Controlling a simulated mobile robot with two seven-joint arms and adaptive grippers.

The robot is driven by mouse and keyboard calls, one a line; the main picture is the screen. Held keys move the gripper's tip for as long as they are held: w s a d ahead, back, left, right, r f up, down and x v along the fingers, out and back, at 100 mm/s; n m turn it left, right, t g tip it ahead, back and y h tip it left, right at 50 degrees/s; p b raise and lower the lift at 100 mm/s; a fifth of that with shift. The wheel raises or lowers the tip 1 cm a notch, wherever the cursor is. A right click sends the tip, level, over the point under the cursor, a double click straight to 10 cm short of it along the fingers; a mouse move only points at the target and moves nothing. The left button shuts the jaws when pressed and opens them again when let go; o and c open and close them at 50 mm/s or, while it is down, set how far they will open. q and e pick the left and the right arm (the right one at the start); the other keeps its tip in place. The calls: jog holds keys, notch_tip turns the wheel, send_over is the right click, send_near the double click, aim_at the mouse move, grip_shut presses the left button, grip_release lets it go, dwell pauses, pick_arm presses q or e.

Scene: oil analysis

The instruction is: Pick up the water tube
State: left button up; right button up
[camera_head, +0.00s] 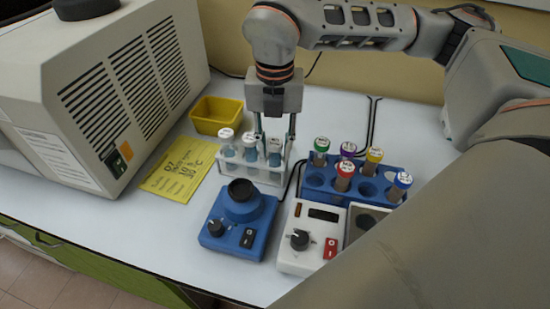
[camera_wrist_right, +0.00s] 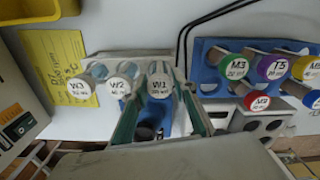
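Three white-capped water tubes stand upright in a white rack (camera_head: 264,177), also seen in the wrist view. They are W3 (camera_wrist_right: 80,87) at left, W2 (camera_wrist_right: 119,87) in the middle and W1 (camera_wrist_right: 159,86) at right. In the head view W1 (camera_head: 274,146) is the rightmost tube and holds bluish liquid. My right gripper (camera_head: 275,132) points down over the rack's right end. Its fingers are open, one on each side of W1, with visible gaps to the cap in the head view. Whether either finger touches the tube is unclear. My left gripper is out of view.
A blue rack (camera_head: 316,183) with several coloured-cap tubes stands to the right. A blue mixer (camera_head: 238,222) and a white device (camera_head: 308,239) stand in front. A yellow box (camera_head: 216,116), yellow sheet (camera_head: 180,170) and large grey machine (camera_head: 110,95) are at left.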

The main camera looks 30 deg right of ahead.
jog(key=c, duration=0.7)
jog(key=shift+r, duration=0.5)
notch_tip(320, 180, up, 19)
jog(key=p, duration=0.1)
